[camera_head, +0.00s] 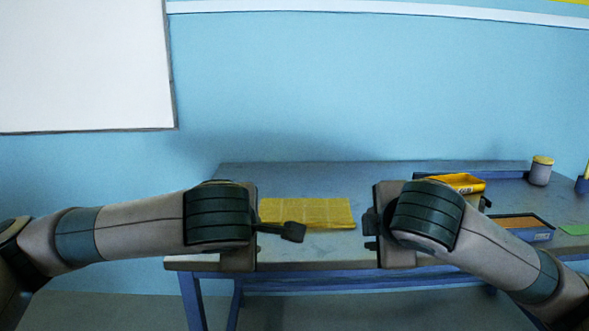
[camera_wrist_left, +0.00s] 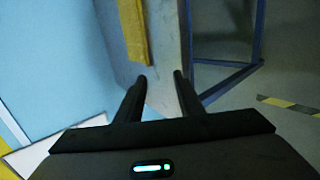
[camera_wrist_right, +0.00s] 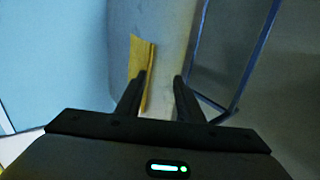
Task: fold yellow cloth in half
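The yellow cloth (camera_head: 307,212) lies flat on the grey table (camera_head: 330,244) as a wide strip between my two grippers in the head view. It also shows at the top of the left wrist view (camera_wrist_left: 133,32) and beside a finger in the right wrist view (camera_wrist_right: 138,62). My left gripper (camera_wrist_left: 162,78) is open, with nothing between its fingers, near the cloth's left side. My right gripper (camera_wrist_right: 160,80) is open, its fingers apart, near the cloth's right side. The cloth's left end is partly hidden behind my left gripper in the head view.
A yellow bin (camera_head: 462,182) stands at the table's right, partly behind my right arm. A blue tray (camera_head: 522,235) with orange contents, a green sheet (camera_head: 576,229) and a yellow-lidded jar (camera_head: 541,171) are farther right. The table behind the cloth is clear.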

